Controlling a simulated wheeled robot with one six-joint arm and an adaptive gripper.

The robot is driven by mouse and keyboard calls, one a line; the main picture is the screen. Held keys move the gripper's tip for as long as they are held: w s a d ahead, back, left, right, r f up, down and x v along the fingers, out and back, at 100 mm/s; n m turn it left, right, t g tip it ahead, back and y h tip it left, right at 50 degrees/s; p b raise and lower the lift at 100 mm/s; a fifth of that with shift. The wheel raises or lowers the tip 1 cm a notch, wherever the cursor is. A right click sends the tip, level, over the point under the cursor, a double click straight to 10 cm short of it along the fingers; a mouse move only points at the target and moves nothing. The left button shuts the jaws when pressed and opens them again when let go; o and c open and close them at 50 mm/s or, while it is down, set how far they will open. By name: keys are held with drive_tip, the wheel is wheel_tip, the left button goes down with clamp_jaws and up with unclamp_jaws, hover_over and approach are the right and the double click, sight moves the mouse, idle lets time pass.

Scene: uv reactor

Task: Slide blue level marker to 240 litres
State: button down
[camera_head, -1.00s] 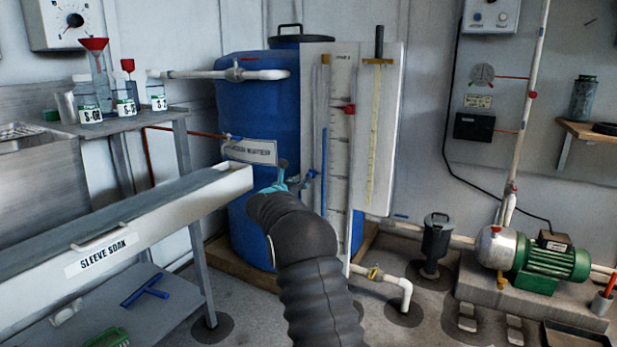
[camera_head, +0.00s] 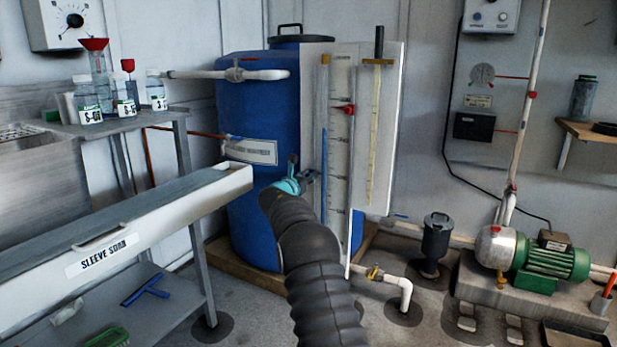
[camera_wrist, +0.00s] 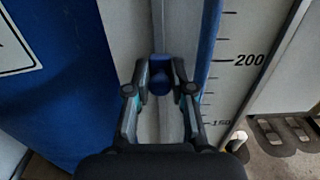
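The blue level marker (camera_wrist: 160,76) is a small round blue knob in the wrist view, between my fingertips. My gripper (camera_wrist: 160,72) is open around it, one finger on each side; whether either finger touches it is unclear. In the head view my gripper (camera_head: 297,180) is at the left edge of the pale scale board (camera_head: 340,95), and the marker is mostly hidden by it. The scale (camera_wrist: 240,75) shows printed marks 200 and 150 to the right of the marker. A blue strip (camera_wrist: 208,45) runs between marker and scale.
The blue tank (camera_head: 245,110) stands directly behind and left. A red marker (camera_head: 348,109) sits higher on the scale board, and a yellow dipstick (camera_head: 374,120) hangs to its right. The sleeve soak trough (camera_head: 150,215) reaches close on the left.

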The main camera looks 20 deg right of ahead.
sight(314, 143)
wheel_tip(314, 143, up, 11)
drive_tip(key=p, duration=0.7)
drive_tip(key=shift+f+p, duration=0.2)
drive_tip(key=shift+p, duration=0.2)
drive_tip(key=shift+f, duration=0.1)
drive_tip(key=c, duration=1.3)
unclamp_jaws()
drive_tip(key=v, duration=1.2)
drive_tip(key=shift+s, duration=0.1)
